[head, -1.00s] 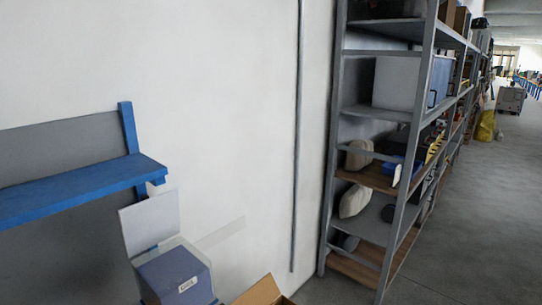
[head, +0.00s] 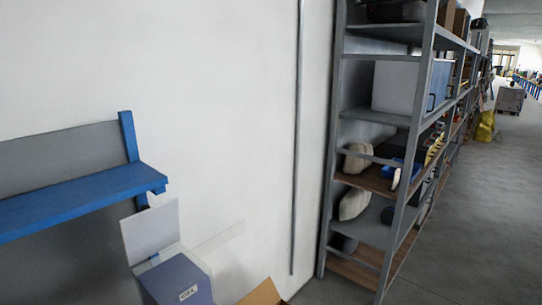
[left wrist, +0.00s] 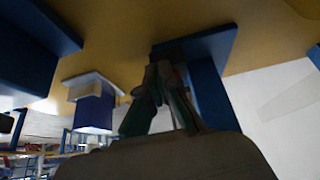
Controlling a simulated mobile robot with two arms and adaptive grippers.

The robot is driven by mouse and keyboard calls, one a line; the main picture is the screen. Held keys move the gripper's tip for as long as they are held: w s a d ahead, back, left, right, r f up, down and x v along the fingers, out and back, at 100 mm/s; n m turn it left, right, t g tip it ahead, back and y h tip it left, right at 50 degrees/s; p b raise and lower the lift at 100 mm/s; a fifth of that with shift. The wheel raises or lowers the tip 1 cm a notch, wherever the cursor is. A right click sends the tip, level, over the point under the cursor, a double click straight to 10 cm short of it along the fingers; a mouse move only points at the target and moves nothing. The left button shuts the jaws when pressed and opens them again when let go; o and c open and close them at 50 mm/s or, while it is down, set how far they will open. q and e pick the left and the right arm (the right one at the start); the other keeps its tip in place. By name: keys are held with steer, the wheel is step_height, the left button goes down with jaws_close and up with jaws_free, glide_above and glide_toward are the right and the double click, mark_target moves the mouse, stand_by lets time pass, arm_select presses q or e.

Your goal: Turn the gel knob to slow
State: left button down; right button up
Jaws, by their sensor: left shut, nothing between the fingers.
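A blue-grey box (head: 176,277) with a small white label stands at the bottom of the head view, cut off by the lower edge. The label (head: 188,294) seems to read GEL. A pale upright panel (head: 150,232) rises behind the box. I cannot make out a knob on it. My left gripper (left wrist: 160,72) shows only in the left wrist view, dark, with its fingertips together and nothing between them. A dark blue part (left wrist: 208,92) is close behind the fingers; I cannot tell whether they touch. My right gripper is in neither view.
A blue shelf edge (head: 80,200) juts out at the left. An open cardboard box (head: 262,293) is at the bottom. A grey rack (head: 385,115) with boxes and bags stands at the right, beside open floor (head: 480,210). The left wrist view also shows a blue box-like thing (left wrist: 93,112) with a pale top.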

arm_select(q)
steer(key=shift+r, duration=0.1)
steer(key=r+p, duration=0.2)
steer(key=r, duration=0.1)
steer(key=r+p, duration=0.2)
steer(key=p, duration=0.1)
steer(key=shift+s+a+r, duration=0.1)
steer(key=shift+s+r, duration=0.1)
steer(key=shift+r, duration=0.2)
steer(key=shift+f, duration=0.1)
